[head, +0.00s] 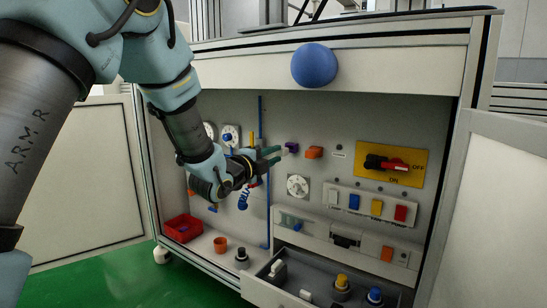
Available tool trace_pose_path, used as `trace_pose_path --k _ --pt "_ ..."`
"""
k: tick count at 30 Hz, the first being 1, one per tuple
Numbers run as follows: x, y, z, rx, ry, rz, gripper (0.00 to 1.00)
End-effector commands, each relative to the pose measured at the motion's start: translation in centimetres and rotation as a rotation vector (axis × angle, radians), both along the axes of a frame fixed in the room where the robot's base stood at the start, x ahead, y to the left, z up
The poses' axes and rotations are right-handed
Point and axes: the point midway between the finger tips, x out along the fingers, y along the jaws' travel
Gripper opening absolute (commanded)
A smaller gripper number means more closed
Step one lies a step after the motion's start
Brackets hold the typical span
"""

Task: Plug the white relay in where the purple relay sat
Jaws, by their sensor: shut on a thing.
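My gripper (279,155) reaches into the open cabinet from the left. Its fingers are shut on the purple relay (291,147), near the cabinet's back panel. I cannot tell whether the relay is still seated or clear of the panel, and its socket is not distinguishable. An orange relay (313,152) sits on the panel just to the right of the purple one. A small white block (305,295) lies in the grey drawer (392,293) at the bottom, and may be the white relay. A larger pale piece (278,268) lies farther left in it.
A red rotary switch (390,164) on a yellow plate and a row of coloured switches (377,207) are to the right. A white dial (297,186) is below the gripper. A red bin (183,228) and an orange cup (220,245) stand at lower left. The cabinet door (500,220) is open.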

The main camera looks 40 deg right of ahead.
Motion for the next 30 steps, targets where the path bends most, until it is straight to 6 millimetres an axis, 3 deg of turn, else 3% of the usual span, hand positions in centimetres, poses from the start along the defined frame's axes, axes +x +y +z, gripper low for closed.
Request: trace_pose_path --k 30 --pt "0.4 -1.4 0.0 0.000 -0.001 -0.001 0.00"
